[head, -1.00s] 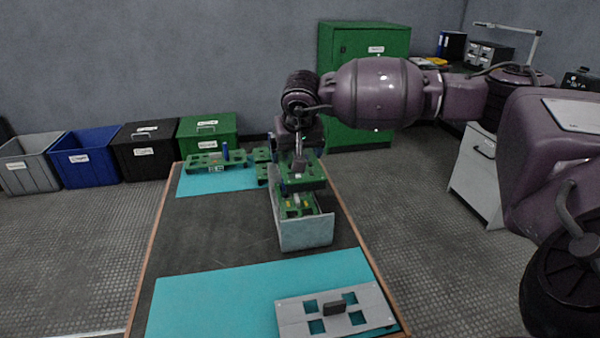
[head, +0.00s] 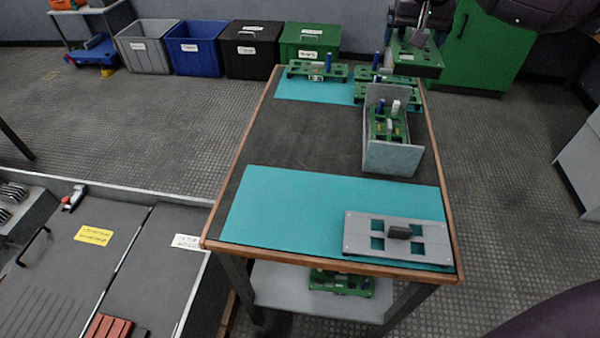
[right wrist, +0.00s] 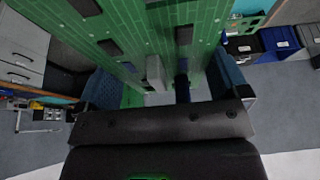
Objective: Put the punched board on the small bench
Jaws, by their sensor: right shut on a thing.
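A green board with dark rectangular cutouts (head: 415,60) hangs from my right gripper (head: 421,22) at the top of the head view. In the right wrist view the punched board (right wrist: 125,35) fills the upper middle, and my right gripper (right wrist: 168,88) is shut on a grey upright piece on it. The board is held beyond the far right corner of a wood-edged bench (head: 290,140); its height above the bench is hard to judge. I cannot tell whether this is the small bench. My left gripper is not in view.
A grey open box (head: 391,160) holds another green board. More green boards (head: 318,70) stand on the far teal mat. A grey plate with square holes (head: 397,237) lies on the near mat (head: 285,212). The bench's left middle is clear.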

